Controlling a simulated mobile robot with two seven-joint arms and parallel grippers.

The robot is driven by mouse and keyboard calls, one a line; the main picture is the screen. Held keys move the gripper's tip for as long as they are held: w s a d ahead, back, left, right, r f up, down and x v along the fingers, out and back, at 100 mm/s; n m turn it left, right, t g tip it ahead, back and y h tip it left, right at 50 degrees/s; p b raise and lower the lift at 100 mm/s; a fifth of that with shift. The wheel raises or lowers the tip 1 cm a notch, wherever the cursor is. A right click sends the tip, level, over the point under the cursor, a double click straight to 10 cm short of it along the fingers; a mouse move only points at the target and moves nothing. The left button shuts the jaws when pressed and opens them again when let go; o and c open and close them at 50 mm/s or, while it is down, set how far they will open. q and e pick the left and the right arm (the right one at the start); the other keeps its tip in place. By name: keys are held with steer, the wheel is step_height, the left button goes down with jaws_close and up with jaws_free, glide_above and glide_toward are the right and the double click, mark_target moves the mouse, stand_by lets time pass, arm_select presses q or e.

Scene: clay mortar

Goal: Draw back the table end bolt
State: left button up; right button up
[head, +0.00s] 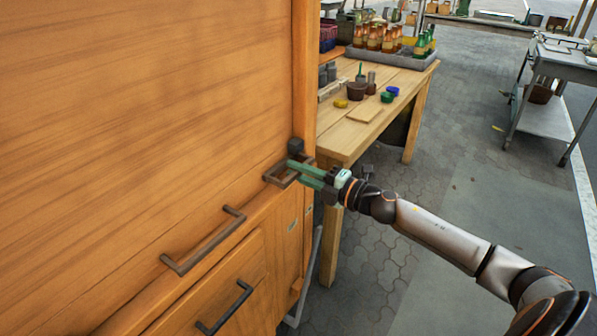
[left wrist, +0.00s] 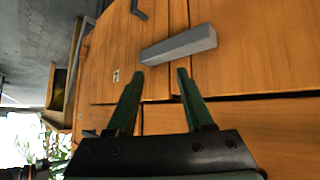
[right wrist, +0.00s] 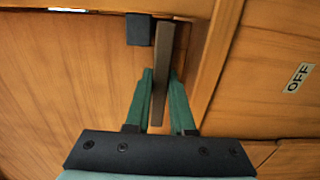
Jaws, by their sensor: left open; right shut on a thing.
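A brown bar handle (head: 277,184), which looks like the bolt's grip, is on the right edge of the wooden cabinet front, beside a small dark block (head: 296,147). My right gripper (head: 296,172) is shut on this handle. In the right wrist view the bar (right wrist: 163,45) runs between the green fingers (right wrist: 161,75), with the dark block (right wrist: 139,29) just left of its far end. My left gripper (left wrist: 161,74) is open and empty, its fingertips in front of a grey bar handle (left wrist: 180,44) on a wooden front. My left gripper does not show in the head view.
Another brown handle (head: 204,240) and a black drawer handle (head: 224,308) stick out from the cabinet (head: 150,120). An "OFF" label (right wrist: 298,78) is right of the bar. A wooden table (head: 345,135) with bottles and pots stands behind. Paved floor (head: 440,180) is open at right.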

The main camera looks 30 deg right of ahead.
mark_target(287, 186)
jaws_close()
stand_by(0.7)
steer(key=a+p, duration=0.1)
steer(key=s+a+p, duration=0.1)
steer(key=a, duration=0.1)
steer(key=s+a+p, duration=0.1)
steer(key=shift+a+r, duration=0.1)
steer(key=shift+a, duration=0.35)
steer(key=shift+f, duration=0.2)
